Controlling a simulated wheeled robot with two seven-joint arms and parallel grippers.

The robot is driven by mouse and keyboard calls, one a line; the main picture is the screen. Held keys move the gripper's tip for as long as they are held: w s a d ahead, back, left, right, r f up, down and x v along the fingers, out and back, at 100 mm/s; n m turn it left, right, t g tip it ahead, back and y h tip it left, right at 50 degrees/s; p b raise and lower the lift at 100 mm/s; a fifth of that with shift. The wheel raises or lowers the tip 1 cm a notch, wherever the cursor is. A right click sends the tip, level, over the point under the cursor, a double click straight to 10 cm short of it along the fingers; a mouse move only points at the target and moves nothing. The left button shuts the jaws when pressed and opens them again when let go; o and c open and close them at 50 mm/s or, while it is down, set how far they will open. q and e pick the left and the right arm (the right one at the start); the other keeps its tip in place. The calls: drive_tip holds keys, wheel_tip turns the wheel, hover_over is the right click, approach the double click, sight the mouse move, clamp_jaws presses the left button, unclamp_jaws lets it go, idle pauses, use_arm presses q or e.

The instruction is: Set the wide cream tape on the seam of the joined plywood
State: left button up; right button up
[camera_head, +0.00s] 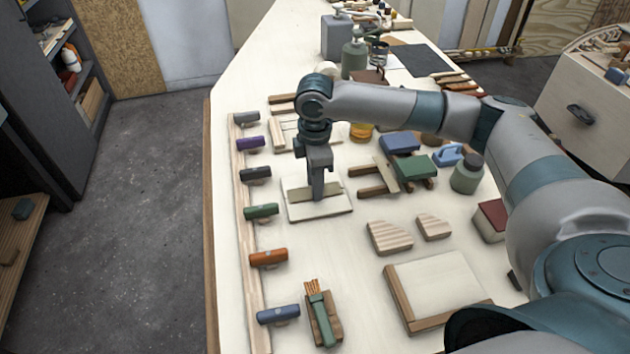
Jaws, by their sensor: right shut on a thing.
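My right gripper (318,196) points straight down over a pale plywood panel (334,211) left of the table's middle. Its jaws are shut on a wide, dull cream-tan strip (300,196), which looks like the tape. The strip lies level across the middle of the panel, running left to right. It is at or just above the surface; I cannot tell if it touches. The seam is hidden by the strip and fingers. My left gripper is not in view.
A wooden rail with several coloured tools, such as a green one (261,211) and an orange one (268,257), runs along the left edge. Bare tabletop lies below the panel.

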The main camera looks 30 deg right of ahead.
drive_tip(key=shift+p, duration=0.65)
idle(0.7)
drive_tip(key=shift+f, duration=0.1)
drive_tip(key=o, duration=1.1)
drive_tip(key=shift+r+b, duration=1.65)
drive_tip(key=shift+r, duration=7.1)
